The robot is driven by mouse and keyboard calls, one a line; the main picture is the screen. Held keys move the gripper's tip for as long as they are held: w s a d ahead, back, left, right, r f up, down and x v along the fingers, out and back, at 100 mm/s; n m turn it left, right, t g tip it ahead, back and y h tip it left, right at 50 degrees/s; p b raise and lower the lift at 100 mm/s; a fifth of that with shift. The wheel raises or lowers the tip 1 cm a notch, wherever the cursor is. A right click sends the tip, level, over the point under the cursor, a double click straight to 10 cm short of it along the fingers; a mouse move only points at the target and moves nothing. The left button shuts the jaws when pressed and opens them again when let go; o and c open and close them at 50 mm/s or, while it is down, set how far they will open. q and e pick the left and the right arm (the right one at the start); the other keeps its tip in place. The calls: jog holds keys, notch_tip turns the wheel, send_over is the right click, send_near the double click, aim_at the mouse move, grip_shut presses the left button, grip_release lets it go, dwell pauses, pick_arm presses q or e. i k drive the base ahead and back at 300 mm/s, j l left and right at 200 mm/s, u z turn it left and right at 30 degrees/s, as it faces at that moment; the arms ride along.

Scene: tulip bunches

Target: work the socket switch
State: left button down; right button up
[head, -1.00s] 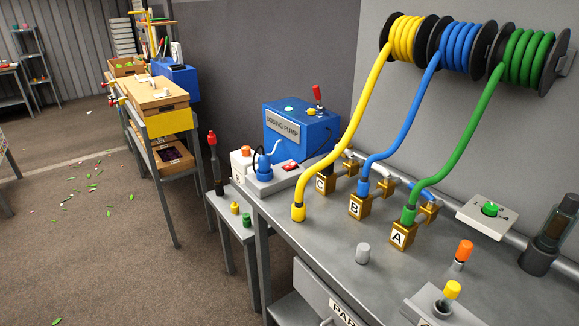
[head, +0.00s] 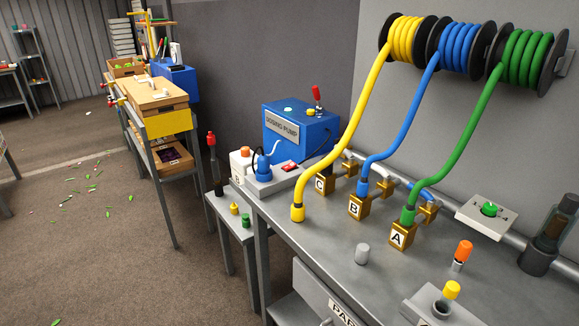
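The red socket switch (head: 290,167) sits on the grey socket box (head: 272,183) at the back left of the metal bench. A blue plug (head: 263,166) stands in the box to the left of the switch. A dark cable runs from the plug area towards the blue dosing pump (head: 300,132) behind it. The switch is too small to tell which way it is tipped. Neither of my grippers shows in the head view.
A white bottle with an orange cap (head: 242,158) stands beside the socket box. Yellow, blue and green hoses hang from reels; the blue and green ones reach brass blocks B (head: 359,207) and A (head: 403,236). A grey cap (head: 362,254) stands on the bench.

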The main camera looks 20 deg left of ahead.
aim_at(288, 166)
jog(key=i+j+z, duration=0.1)
jog(key=i+j, duration=0.3)
jog(key=i+j+z, duration=0.15)
jog(key=i+j, duration=0.2)
jog(key=j, duration=0.15)
jog(key=i+j+z, duration=0.1)
jog(key=i+j, duration=0.25)
jog(key=j, duration=0.15)
